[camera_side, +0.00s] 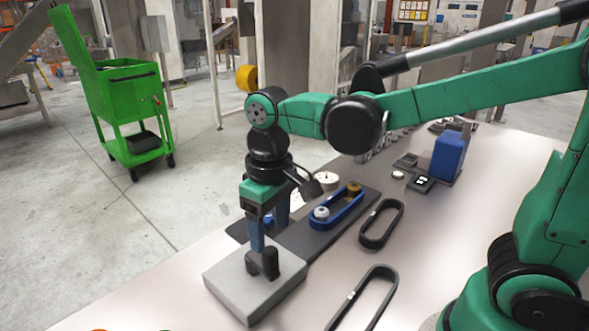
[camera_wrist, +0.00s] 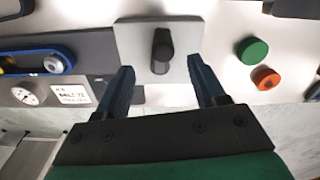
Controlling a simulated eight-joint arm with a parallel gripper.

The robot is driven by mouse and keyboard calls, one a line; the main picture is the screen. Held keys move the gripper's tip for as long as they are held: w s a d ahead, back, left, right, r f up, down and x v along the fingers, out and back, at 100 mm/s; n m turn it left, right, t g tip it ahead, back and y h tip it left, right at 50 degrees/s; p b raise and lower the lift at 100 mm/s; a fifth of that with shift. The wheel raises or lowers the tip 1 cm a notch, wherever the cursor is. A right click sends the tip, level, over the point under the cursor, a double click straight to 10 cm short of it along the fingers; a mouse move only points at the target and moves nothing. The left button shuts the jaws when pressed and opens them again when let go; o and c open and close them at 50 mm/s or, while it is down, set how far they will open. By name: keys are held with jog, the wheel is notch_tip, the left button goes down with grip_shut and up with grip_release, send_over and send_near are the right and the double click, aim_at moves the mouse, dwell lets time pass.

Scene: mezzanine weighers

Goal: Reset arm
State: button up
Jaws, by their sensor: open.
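My gripper (camera_side: 262,232) points down over a light grey square block (camera_side: 232,287) at the near end of the table in the side view. In the wrist view my gripper (camera_wrist: 165,92) is open, its two blue fingers apart with nothing between their tips. The block (camera_wrist: 130,45) with its short black post (camera_wrist: 162,50) lies just beyond the fingertips. In the side view the black post (camera_side: 268,262) stands close to the fingers; whether they touch it I cannot tell.
A dark plate (camera_side: 295,238) carries a blue belt loop (camera_side: 335,212) around pulleys. Black belts (camera_side: 382,222) lie on the table. A blue box (camera_side: 449,155) stands farther back. Green (camera_wrist: 252,51) and orange (camera_wrist: 265,78) discs lie right of the block. A green cart (camera_side: 135,110) stands on the floor.

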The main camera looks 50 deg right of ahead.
jog(key=s+d+m+t, duration=0.1)
jog(key=s+d+t, duration=0.1)
jog(key=d+t, duration=0.4)
jog(key=shift+s+d+r+m, duration=0.25)
jog(key=shift+s+r+m, duration=0.05)
jog(key=shift+r+m, duration=0.1)
jog(key=shift+o, duration=1.1)
jog(key=shift+d+t, duration=0.2)
jog(key=shift+t, duration=0.1)
jog(key=o, duration=0.3)
jog(key=shift+w+d+r, duration=0.1)
jog(key=shift+d+r, duration=0.1)
jog(key=shift+o, duration=0.2)
jog(key=w+d+r+g+h, duration=0.45)
jog(key=w+d+r, duration=0.55)
jog(key=d+r, duration=0.55)
jog(key=x, duration=1)
jog(key=shift+f, duration=0.15)
jog(key=shift+a, duration=0.15)
